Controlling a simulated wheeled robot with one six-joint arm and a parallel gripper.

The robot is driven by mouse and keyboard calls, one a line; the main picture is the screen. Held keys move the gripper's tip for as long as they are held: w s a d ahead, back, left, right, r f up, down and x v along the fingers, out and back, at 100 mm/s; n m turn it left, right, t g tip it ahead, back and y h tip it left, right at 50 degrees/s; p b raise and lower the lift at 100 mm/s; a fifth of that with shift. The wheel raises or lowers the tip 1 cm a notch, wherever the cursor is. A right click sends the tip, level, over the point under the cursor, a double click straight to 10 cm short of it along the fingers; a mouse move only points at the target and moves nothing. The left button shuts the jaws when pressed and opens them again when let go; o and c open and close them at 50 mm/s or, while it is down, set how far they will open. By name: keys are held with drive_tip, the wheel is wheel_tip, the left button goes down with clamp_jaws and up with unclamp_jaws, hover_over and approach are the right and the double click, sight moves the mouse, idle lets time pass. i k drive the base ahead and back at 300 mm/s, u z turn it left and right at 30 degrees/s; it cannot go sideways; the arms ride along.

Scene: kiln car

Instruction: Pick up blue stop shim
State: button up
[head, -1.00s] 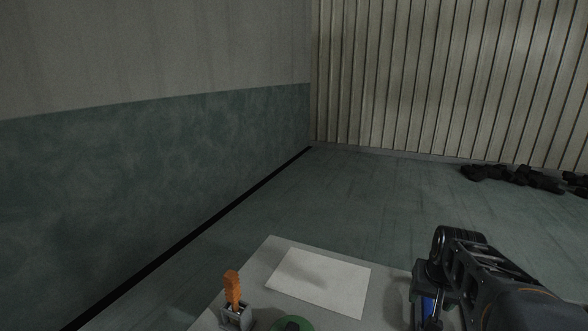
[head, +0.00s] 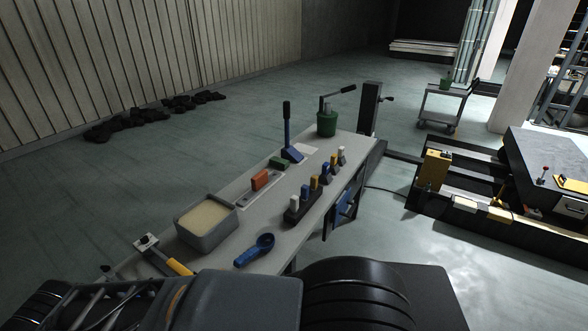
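Several upright blocks stand in a row of dark holders along the table's right edge in the head view. Blue blocks stand among them, one near the front (head: 304,191) and one farther back (head: 324,173); the others are white and yellow. They are small, and I cannot tell which blue piece is the stop shim.
The grey table (head: 285,236) also carries a blue scoop (head: 255,250), a grey tub (head: 206,239), an orange-red block (head: 261,180), a green block (head: 279,163), a green pot (head: 327,123) and a yellow-handled tool (head: 170,262). Dark rails and a kiln car (head: 546,165) stand right.

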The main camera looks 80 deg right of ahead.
sight(325, 169)
drive_tip(key=z, duration=3.25)
drive_tip(key=k, duration=0.15)
drive_tip(key=z, duration=0.8)
drive_tip(key=i, duration=2.1)
drive_tip(key=z, duration=0.25)
drive_tip(key=i, duration=2.3)
drive_tip(key=u, duration=0.5)
